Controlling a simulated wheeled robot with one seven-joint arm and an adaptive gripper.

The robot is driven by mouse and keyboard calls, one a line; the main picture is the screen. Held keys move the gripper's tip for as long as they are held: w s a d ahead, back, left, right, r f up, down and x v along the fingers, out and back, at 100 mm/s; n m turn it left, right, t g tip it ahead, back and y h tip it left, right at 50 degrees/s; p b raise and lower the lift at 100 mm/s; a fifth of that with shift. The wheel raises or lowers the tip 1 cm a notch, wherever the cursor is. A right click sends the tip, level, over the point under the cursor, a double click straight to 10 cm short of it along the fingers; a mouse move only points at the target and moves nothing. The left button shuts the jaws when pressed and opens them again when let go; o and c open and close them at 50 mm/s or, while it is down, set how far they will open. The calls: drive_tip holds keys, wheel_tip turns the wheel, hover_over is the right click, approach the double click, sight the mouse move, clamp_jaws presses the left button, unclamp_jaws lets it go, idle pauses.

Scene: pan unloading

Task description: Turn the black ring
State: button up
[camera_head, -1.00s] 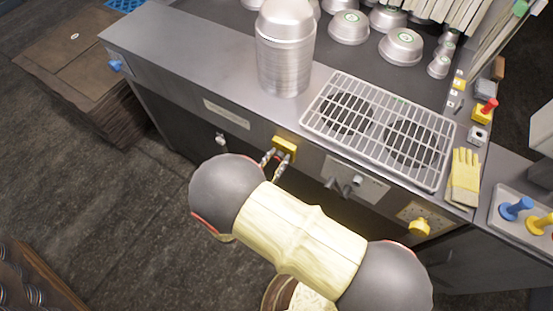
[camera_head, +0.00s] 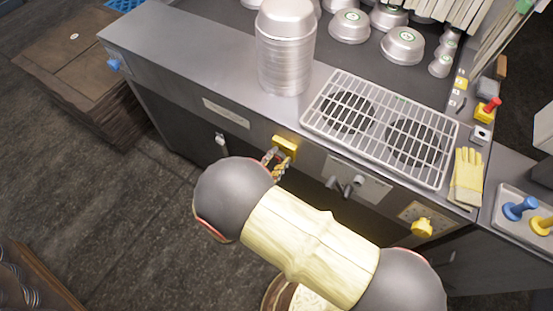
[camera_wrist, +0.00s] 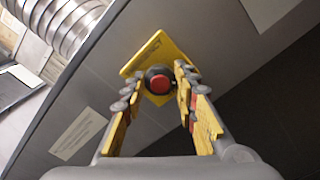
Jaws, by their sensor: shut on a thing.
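The black ring (camera_wrist: 156,70) surrounds a red button (camera_wrist: 161,84) on a yellow plate (camera_wrist: 162,54), seen at the middle of the wrist view. The yellow plate also shows on the front of the steel counter in the head view (camera_head: 285,147). My gripper (camera_wrist: 159,78) has one finger on each side of the ring and is shut on it. In the head view my gripper (camera_head: 275,163) reaches up to the plate from below. There the ring is hidden or too small to make out.
The counter (camera_head: 200,75) holds a stack of metal pans (camera_head: 285,60), a wire grate (camera_head: 330,112) and a yellow glove (camera_head: 467,178). To the right of the plate, metal knobs (camera_head: 345,185) and a yellow knob (camera_head: 422,227) stick out from the counter's front.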

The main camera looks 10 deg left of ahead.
idle(0.4)
drive_tip(key=o, duration=1.2)
drive_tip(key=shift+c, duration=0.2)
drive_tip(key=v, duration=1.2)
drive_tip(key=shift+f, duration=0.1)
